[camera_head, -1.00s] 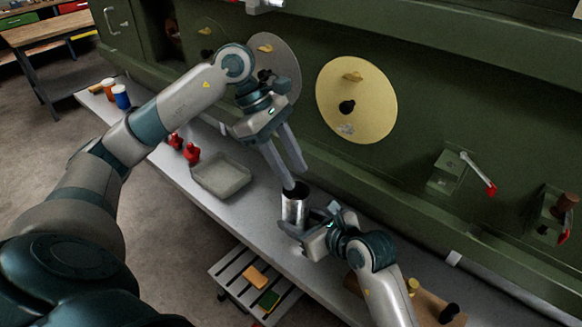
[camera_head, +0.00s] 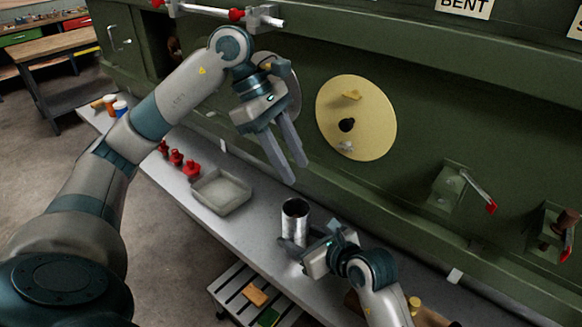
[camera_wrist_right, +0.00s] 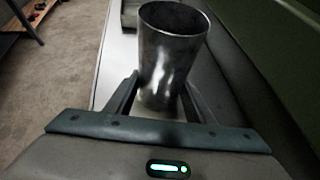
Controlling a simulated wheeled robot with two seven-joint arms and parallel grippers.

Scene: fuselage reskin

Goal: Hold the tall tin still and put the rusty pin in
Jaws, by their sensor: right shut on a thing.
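The tall tin (camera_head: 295,215) is a shiny grey metal cup standing upright on the grey ledge. It also shows in the right wrist view (camera_wrist_right: 170,55), between the two fingers. My right gripper (camera_head: 298,244) is shut on the lower part of the tin. My left gripper (camera_head: 295,173) is above the tin, with its fingers apart and nothing seen between them. No rusty pin can be made out for certain. The tin's inside is dark, and I cannot tell what is in it.
A shallow grey tray (camera_head: 221,207) and several red objects (camera_head: 176,158) are on the ledge (camera_head: 252,247) to the left. The green wall behind carries a yellow disc (camera_head: 380,125), a red-tipped lever (camera_head: 478,192) and a bracket with a brown knob (camera_head: 565,221).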

